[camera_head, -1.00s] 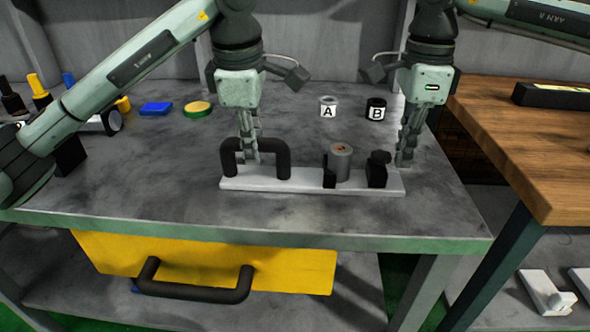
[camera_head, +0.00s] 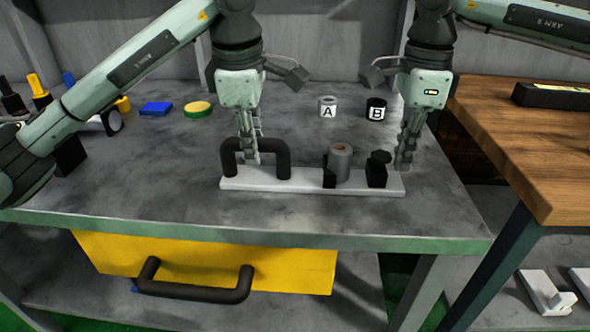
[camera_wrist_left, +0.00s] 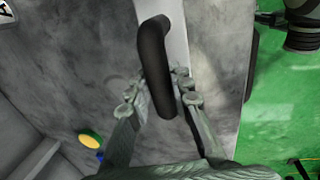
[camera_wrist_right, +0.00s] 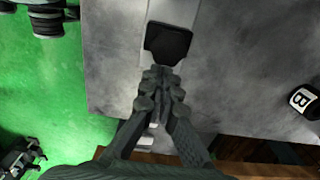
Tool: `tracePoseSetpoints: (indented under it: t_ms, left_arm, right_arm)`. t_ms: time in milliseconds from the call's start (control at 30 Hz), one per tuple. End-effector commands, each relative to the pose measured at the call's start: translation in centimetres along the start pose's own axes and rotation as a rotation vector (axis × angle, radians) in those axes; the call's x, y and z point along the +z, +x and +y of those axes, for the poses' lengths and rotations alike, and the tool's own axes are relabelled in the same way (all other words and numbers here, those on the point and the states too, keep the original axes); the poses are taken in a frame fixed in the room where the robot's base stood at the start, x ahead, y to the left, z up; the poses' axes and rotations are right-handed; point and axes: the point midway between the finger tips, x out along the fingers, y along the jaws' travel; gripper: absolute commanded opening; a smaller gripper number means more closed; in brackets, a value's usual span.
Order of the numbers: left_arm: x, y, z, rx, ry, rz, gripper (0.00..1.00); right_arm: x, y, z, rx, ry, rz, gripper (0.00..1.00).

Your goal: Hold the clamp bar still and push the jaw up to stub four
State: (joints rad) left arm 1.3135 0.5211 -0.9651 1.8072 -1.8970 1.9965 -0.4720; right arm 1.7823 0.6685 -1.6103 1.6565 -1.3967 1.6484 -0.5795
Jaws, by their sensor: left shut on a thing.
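The white clamp bar (camera_head: 300,186) lies flat on the grey bench near its front edge. My left gripper (camera_head: 248,158) is shut on the bar's black arched handle (camera_head: 284,160); the left wrist view shows its fingers on both sides of the handle (camera_wrist_left: 153,50). A grey cylinder (camera_head: 341,163) stands on the bar beside a small black block (camera_head: 329,178). The black jaw (camera_head: 377,174) is right of the cylinder with a gap between. My right gripper (camera_head: 403,164) has its fingers together, empty, at the jaw's right side; contact is unclear. No stub numbers are readable.
Cylinders marked A (camera_head: 328,108) and B (camera_head: 376,109) stand behind the bar. A green and yellow disc (camera_head: 198,109) and a blue block (camera_head: 156,109) lie farther left. A wooden table (camera_head: 530,140) stands at the right. A yellow drawer (camera_head: 200,263) is below the bench.

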Motion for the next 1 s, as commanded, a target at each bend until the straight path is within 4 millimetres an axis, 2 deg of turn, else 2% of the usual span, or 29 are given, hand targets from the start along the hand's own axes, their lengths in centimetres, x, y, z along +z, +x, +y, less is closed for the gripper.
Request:
tracePoseSetpoints:
  t_ms: [1000]
  left_arm:
    - [0.0,0.0,0.0,0.001,0.000,0.000,0.00]
  right_arm:
    - [0.0,1.5,0.0,0.000,0.000,-0.001,0.00]
